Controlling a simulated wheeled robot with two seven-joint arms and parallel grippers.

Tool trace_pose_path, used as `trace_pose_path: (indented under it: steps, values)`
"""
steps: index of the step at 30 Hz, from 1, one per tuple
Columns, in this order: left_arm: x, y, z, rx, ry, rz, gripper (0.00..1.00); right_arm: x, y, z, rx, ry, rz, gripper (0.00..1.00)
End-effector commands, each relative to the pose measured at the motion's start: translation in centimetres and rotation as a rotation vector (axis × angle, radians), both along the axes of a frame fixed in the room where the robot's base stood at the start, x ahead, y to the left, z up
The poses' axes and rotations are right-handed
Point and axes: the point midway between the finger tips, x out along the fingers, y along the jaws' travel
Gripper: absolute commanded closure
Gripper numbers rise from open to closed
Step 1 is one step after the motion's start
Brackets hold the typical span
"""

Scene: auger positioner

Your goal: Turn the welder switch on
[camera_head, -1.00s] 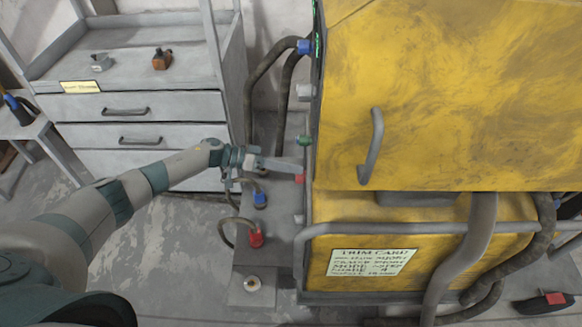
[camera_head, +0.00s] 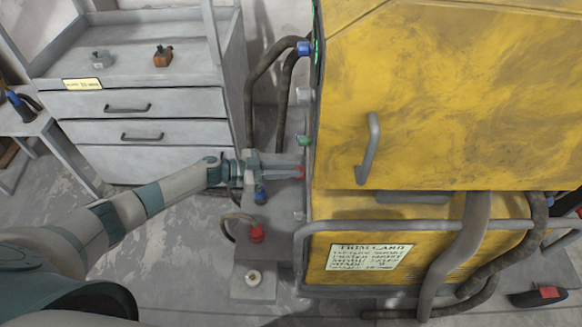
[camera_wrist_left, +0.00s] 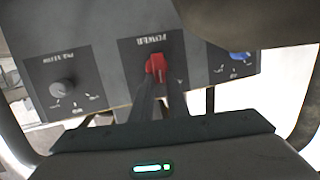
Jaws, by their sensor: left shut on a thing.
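The yellow welder machine (camera_head: 430,110) fills the right of the head view. Its red power switch (camera_head: 299,171) sits on the narrow left side, below a green knob (camera_head: 304,140). In the left wrist view the red switch (camera_wrist_left: 156,68) stands on a dark plate labelled POWER. My left gripper (camera_head: 293,171) reaches in from the left and is shut on the red switch, with its fingertips (camera_wrist_left: 153,88) at the switch in the wrist view. The finger contact is partly hidden. My right gripper is not in view.
A grey knob (camera_wrist_left: 62,88) and a blue knob (camera_wrist_left: 238,56) flank the switch. A pipe rail (camera_head: 420,227) runs along the welder's lower front. Hoses and a grey drawer cabinet (camera_head: 150,120) stand behind and left. Open floor lies lower left.

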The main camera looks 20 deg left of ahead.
Motion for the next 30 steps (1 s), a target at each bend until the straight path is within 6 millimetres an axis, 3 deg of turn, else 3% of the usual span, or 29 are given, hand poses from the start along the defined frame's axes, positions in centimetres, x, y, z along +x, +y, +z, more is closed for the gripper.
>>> trace_pose_path:
  steps: [11, 21, 30]
  values:
    - [-0.8, -0.2, -0.8, 0.09, -0.317, 0.002, 1.0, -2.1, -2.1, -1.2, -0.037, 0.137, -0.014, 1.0]
    - [-1.2, -0.3, -1.1, 0.154, -0.536, 0.001, 1.0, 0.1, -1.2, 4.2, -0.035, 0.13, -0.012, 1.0]
    - [-1.4, -0.4, -1.2, 0.194, -0.674, 0.0, 1.0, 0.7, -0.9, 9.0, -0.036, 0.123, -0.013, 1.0]
